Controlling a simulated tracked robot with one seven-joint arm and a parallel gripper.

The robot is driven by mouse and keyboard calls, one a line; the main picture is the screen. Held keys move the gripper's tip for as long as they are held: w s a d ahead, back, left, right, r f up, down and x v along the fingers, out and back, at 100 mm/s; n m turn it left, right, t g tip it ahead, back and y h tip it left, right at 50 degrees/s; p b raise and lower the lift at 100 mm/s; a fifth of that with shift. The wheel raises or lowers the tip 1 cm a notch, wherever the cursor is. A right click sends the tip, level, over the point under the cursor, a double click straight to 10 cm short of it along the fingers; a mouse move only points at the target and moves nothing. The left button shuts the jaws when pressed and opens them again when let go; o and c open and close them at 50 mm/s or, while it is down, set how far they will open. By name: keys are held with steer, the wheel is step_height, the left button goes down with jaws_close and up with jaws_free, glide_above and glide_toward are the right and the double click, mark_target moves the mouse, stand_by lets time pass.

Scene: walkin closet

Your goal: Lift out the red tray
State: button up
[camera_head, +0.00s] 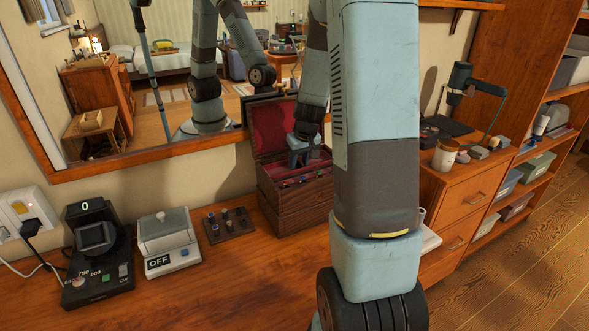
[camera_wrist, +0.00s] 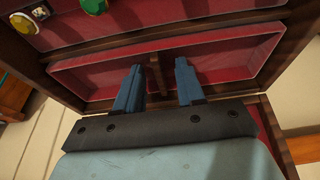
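A dark wooden box (camera_head: 299,206) stands on the counter with its red-lined lid (camera_head: 272,126) open at the back. The red tray (camera_wrist: 222,58) shows in the wrist view as red-lined compartments with dark wooden edges. A short wooden divider (camera_wrist: 155,72) parts two of them. My gripper (camera_head: 303,157) points down into the box. In the wrist view its two blue fingers (camera_wrist: 158,66) are apart, one on each side of the divider. I cannot tell whether they touch it. My arm hides part of the box's right side in the head view.
A green piece (camera_wrist: 94,5) and a few round pieces lie in the tray's far row. A small dark stand (camera_head: 229,224), a grey device marked OFF (camera_head: 167,241) and a black device (camera_head: 97,262) stand left of the box. A mirror is behind. The front counter is clear.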

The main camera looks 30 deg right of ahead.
steer(key=shift+c, duration=0.4)
jaws_close()
steer(key=shift+r, duration=0.1)
